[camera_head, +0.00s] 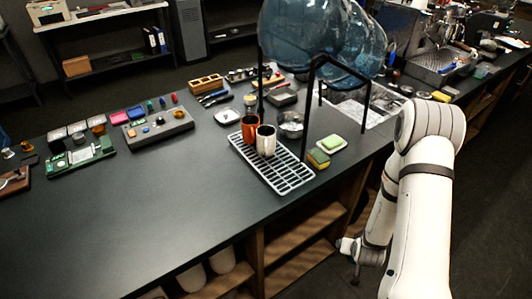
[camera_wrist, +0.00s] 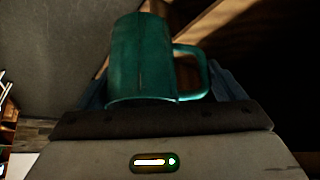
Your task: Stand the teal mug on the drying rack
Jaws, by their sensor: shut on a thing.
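The teal mug (camera_wrist: 140,60) fills the middle of the wrist view, with its handle to the right. My gripper (camera_wrist: 160,98) is shut on it, with a finger showing on each side of its lower part. I cannot make out the mug in the head view, where my arm reaches down beside the front of the counter. The drying rack (camera_head: 289,181) is a pale slatted tray on the counter.
A large blue water bottle (camera_head: 320,40) on a black frame (camera_head: 306,115) rises behind the rack. A sponge (camera_head: 318,158) and a dish with a green bar (camera_head: 332,143) lie right of it. Open shelves (camera_head: 305,230) are under the counter.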

